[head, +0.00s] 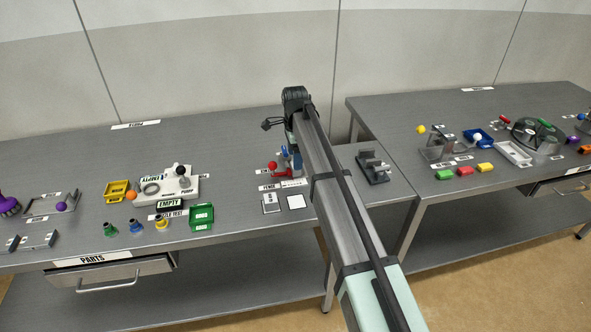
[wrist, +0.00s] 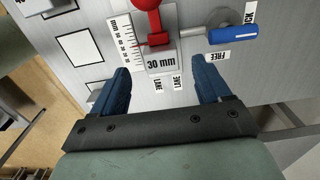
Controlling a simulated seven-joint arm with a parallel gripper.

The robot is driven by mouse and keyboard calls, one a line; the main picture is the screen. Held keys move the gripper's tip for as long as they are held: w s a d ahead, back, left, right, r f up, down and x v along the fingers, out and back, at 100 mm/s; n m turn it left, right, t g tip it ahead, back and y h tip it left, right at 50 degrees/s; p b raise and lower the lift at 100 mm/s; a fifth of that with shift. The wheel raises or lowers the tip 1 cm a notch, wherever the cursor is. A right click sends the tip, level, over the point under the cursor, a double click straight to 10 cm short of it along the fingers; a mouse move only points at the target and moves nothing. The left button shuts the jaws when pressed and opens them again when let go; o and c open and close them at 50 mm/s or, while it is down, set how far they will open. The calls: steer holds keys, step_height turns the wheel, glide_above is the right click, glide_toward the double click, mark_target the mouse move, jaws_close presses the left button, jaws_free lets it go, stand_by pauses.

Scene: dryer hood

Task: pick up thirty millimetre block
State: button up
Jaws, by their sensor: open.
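In the wrist view a light grey block labelled "30 mm" (wrist: 161,61) lies ahead of my gripper (wrist: 164,76). My gripper is open, with its two blue fingers apart and nothing held between them. The label sits roughly midway between the fingertips; I cannot tell whether either finger touches the block. A red part with a round red knob (wrist: 148,4) stands at the block's upper edge. A millimetre scale (wrist: 122,40) is to its left. In the head view the red part (head: 282,173) shows beside my arm's end, and the block itself cannot be made out.
A blue-handled lever (wrist: 233,34) lies right of the block, near a "FREE" label (wrist: 217,56). A dark grey fixture (head: 373,168) stands to the right. A green bin (head: 202,217) is to the left.

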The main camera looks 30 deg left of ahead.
step_height(320, 180, down, 5)
steer(key=shift+w+r, duration=0.1)
steer(key=shift+c, duration=0.2)
steer(key=c, duration=1.1)
